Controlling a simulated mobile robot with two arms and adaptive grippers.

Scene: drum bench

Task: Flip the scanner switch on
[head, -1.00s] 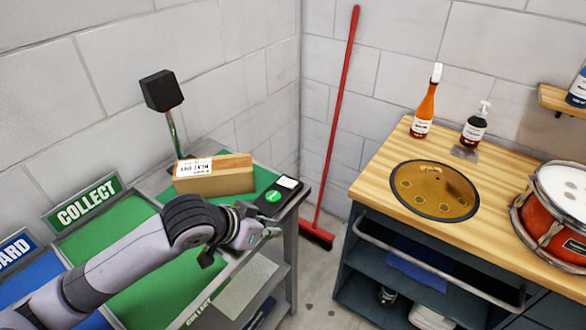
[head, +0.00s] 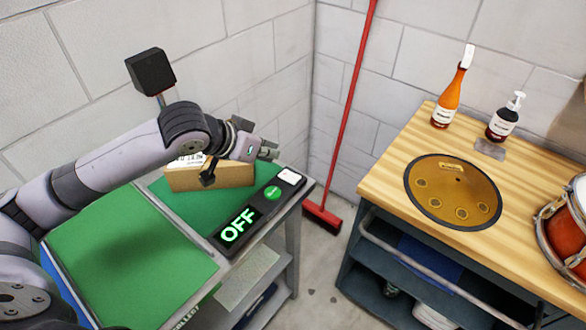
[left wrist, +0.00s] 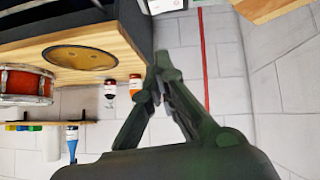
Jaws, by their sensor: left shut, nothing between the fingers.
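A black control panel (head: 262,212) lies along the right edge of the green bench top. The black scanner head (head: 150,72) stands on a pole behind. My left gripper (head: 268,152) is shut and empty, above and slightly left of the white piece, apart from it as far as I can tell. In the left wrist view its fingertips (left wrist: 160,62) meet. My right gripper is not in view.
A labelled cardboard box (head: 225,177) sits behind the panel, partly hidden by my left arm. A red broom (head: 350,110) leans in the corner. A wooden bench (head: 385,170) with a cymbal (head: 453,190), bottles and a drum (head: 570,215) stands to the right, across a gap.

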